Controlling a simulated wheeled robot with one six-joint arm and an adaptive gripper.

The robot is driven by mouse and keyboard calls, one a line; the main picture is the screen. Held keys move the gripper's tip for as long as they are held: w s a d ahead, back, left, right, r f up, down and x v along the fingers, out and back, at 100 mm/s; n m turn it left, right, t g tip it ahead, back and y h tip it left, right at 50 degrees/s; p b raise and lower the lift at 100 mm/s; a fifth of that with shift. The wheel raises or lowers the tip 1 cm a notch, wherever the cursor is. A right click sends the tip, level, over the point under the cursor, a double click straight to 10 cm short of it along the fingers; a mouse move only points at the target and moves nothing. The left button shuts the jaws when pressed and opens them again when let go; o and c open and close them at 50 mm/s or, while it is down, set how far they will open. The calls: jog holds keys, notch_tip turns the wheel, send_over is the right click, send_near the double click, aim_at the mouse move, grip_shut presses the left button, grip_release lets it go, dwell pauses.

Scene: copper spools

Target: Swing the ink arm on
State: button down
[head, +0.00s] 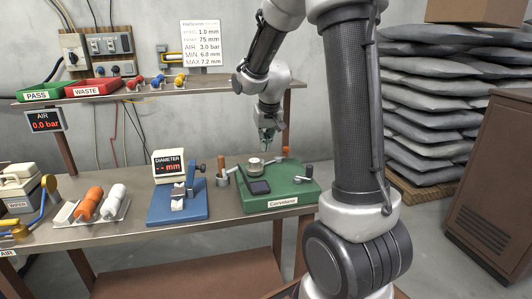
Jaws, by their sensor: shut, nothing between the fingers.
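The green-based device (290,197) stands on the bench at the right, with a white label on its front. It bears a round pale metal piece (254,164) and a dark flat pad (259,187). My gripper (267,141) points down above the back of the device, near the round piece. It is shut and empty. It looks apart from the parts below, but the gap is hard to judge.
A blue diameter gauge (178,207) with a display stands left of the device. A tray (97,218) with orange and white spools lies further left. The shelf (215,88) above holds a green PASS tray (40,92) and a red WASTE tray (94,87). A brown cabinet (490,180) stands right.

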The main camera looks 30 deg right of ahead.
jog(key=shift+d+v, duration=0.2)
jog(key=shift+v, duration=0.85)
jog(key=shift+d+v, duration=0.15)
jog(key=shift+v, duration=0.85)
jog(key=shift+w, duration=0.1)
jog(key=s+a+r+n, duration=0.1)
jog(key=s+a+r, duration=0.1)
jog(key=s, duration=1.2)
jog(key=s+a+r+n+y, duration=0.1)
jog(key=s+a+r+n, duration=0.1)
jog(key=s, duration=1.3)
jog(key=shift+a+r+t, duration=0.3)
jog(key=shift+a+r, duration=0.35)
jog(key=shift+r, duration=0.2)
